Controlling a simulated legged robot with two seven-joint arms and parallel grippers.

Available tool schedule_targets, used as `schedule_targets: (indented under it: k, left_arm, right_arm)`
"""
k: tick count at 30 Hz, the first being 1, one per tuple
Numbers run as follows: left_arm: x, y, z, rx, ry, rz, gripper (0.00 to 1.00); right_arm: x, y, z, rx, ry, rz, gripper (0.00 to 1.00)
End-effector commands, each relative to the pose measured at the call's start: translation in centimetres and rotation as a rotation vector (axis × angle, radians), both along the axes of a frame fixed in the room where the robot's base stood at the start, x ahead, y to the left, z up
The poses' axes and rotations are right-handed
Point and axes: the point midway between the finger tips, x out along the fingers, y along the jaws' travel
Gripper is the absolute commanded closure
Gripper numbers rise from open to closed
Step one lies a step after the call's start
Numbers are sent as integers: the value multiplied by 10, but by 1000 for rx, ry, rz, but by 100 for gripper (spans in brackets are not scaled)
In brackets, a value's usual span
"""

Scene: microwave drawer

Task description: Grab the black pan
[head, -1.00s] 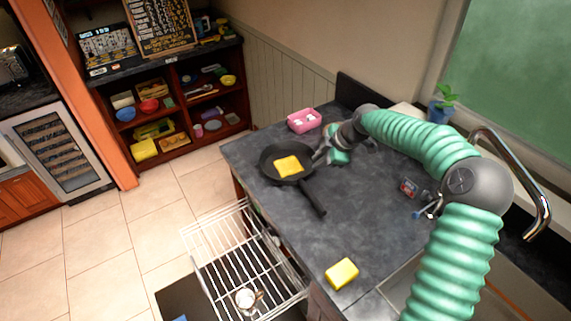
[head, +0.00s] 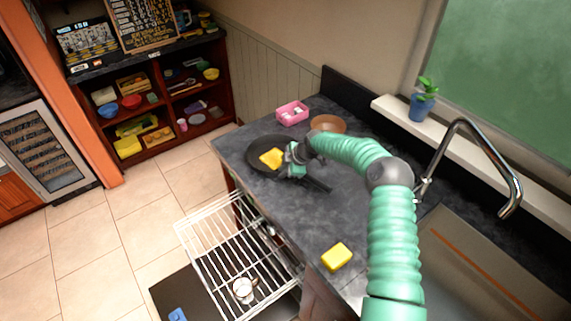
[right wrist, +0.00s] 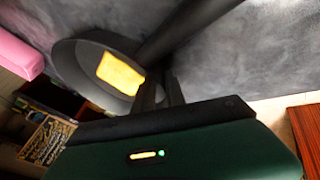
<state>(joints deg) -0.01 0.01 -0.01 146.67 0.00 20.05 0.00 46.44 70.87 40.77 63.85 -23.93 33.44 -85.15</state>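The black pan (head: 255,168) lies on the dark countertop with a flat yellow piece (head: 271,158) in it. Its handle (head: 316,184) points toward the lower right. My right gripper (head: 287,168) is over the pan's handle side, covering part of the rim and handle root. In the right wrist view, the pan (right wrist: 75,68) and its handle (right wrist: 188,24) lie just past my dark fingers (right wrist: 161,88). The fingers look close together with a narrow gap. Whether the handle is between them cannot be told. My left gripper is not in view.
A pink box (head: 292,113) and a brown bowl (head: 328,124) stand behind the pan. A yellow sponge-like block (head: 337,257) is near the counter's front edge. A wire rack (head: 225,245) holding a cup (head: 243,290) is pulled out below. A faucet (head: 480,150) stands at right.

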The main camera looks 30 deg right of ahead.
Motion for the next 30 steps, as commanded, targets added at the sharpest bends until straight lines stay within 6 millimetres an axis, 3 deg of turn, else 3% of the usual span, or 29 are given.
schedule_targets:
  k: [2,6,30]
  left_arm:
    - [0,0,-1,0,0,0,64]
    - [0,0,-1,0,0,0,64]
    - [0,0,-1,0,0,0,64]
  right_arm:
    - [-1,-1,-1,4,2,0,87]
    - [-2,-5,-2,8,0,-1,100]
    - [-3,-4,-4,11,6,-1,100]
